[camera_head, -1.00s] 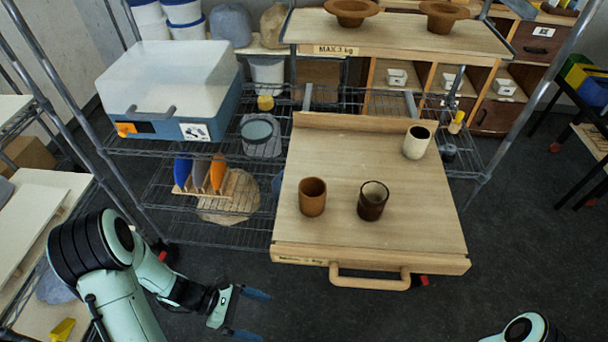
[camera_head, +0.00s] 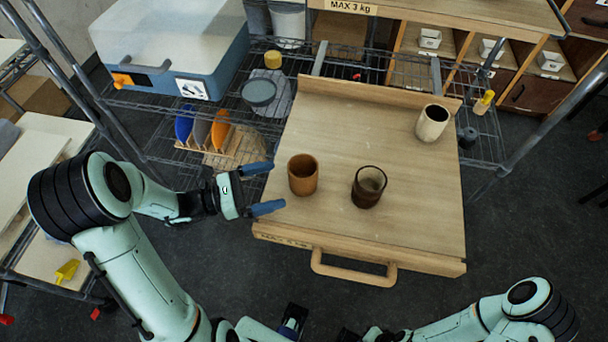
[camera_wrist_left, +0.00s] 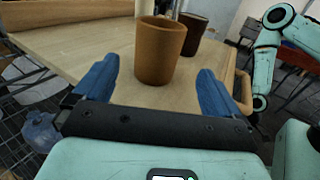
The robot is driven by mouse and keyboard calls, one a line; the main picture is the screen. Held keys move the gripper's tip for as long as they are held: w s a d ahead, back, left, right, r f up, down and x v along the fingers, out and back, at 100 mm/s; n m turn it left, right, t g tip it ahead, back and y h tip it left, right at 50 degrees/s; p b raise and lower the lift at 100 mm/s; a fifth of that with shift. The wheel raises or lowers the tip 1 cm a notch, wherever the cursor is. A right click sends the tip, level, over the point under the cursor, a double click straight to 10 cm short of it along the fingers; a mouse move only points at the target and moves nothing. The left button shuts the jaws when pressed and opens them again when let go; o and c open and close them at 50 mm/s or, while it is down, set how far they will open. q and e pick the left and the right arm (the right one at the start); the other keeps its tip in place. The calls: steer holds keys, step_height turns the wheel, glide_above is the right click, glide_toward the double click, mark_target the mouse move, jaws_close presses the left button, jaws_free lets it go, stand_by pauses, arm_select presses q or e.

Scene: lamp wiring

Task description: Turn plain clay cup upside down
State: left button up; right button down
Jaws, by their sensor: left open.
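The plain clay cup (camera_head: 303,176), orange-brown, stands upright with its mouth up near the left edge of the wooden pull-out board (camera_head: 400,225). My left gripper (camera_head: 277,186) is open and empty at the board's left edge, its blue fingers pointing at the cup. In the left wrist view the cup (camera_wrist_left: 160,52) appears centred ahead, between the lines of the two fingers (camera_wrist_left: 158,88), with no visible contact. My right arm lies low at the bottom of the head view; I cannot make out its jaws clearly.
A dark brown glazed cup (camera_head: 368,187) stands close right of the clay cup. A cream cup (camera_head: 432,122) stands at the board's back right. The board has a raised back edge (camera_head: 375,90) and a front handle (camera_head: 352,273). Its middle right is clear.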

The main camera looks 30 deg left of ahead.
mark_target(290, 177)
arm_select(q)
steer(key=x, duration=0.7)
steer(key=shift+w+r+p, duration=0.1)
steer(key=shift+r+p, duration=0.05)
steer(key=shift+p, duration=0.2)
steer(key=shift+a, duration=0.1)
steer(key=c, duration=1.3)
